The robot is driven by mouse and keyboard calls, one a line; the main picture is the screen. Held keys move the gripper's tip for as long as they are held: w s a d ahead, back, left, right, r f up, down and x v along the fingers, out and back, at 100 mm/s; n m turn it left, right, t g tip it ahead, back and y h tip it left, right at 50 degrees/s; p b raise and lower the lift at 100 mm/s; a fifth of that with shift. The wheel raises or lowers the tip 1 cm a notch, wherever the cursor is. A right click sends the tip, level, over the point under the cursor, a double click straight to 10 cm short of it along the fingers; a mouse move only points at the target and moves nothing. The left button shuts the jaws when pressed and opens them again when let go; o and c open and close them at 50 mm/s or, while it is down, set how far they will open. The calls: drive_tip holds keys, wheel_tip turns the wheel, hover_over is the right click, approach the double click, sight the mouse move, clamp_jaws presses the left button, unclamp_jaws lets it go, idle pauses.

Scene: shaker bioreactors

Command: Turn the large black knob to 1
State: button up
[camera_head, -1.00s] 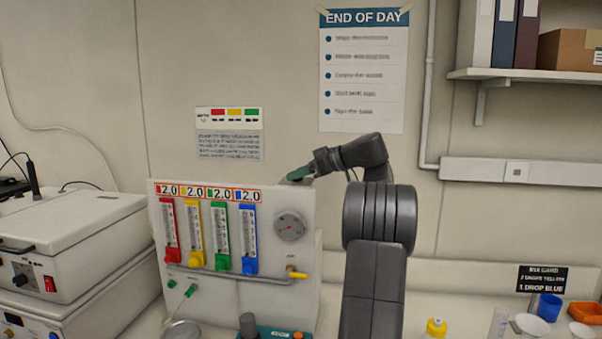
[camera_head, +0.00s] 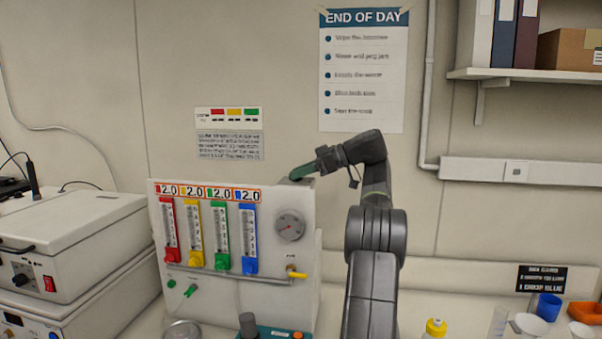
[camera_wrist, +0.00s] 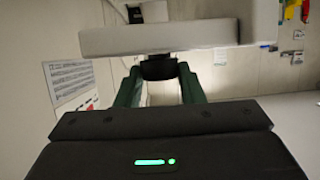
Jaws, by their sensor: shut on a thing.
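My gripper (camera_head: 301,171) reaches over the top right corner of the white flow-meter panel (camera_head: 265,285). In the wrist view its two green fingers (camera_wrist: 160,82) close around a black knob-like part (camera_wrist: 158,68) beside a pale housing (camera_wrist: 150,39). Any scale or pointer on that part is hidden, so its setting cannot be read. In the head view the panel top and the fingers hide the gripped part. A separate dark upright knob (camera_head: 248,325) stands on a teal base at the bottom edge of the head view, well below my gripper.
The panel carries several coloured flow tubes, a round gauge (camera_head: 290,225) and a yellow-handled valve (camera_head: 297,275). White instruments (camera_head: 70,235) stand at left. A yellow-capped bottle (camera_head: 435,328) and a blue cup (camera_head: 549,307) are at right. A shelf (camera_head: 530,75) hangs upper right.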

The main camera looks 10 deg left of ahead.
drive_tip(key=shift+r, duration=0.15)
drive_tip(key=o, duration=1)
drive_tip(key=shift+m+t, duration=0.4)
drive_tip(key=shift+t, duration=0.1)
drive_tip(key=shift+s+m+t, duration=0.3)
drive_tip(key=shift+m+t, duration=0.8)
drive_tip(key=shift+t, duration=0.2)
drive_tip(key=v, duration=1.3)
drive_tip(key=shift+w+d+r+m+t+y, duration=0.3)
drive_tip(key=shift+w+d+r+t, duration=1.15)
drive_tip(key=shift+r+t, duration=1.4)
drive_tip(key=shift+w+d+r+m+t+y, duration=0.35)
drive_tip(key=shift+w+d+r+t, duration=1.15)
drive_tip(key=shift+r, duration=2.2)
drive_tip(key=shift+w+d+r+m+t+y, duration=0.15)
drive_tip(key=shift+w+d+r+t+y, duration=0.55)
drive_tip(key=shift+d+r+t, duration=1.8)
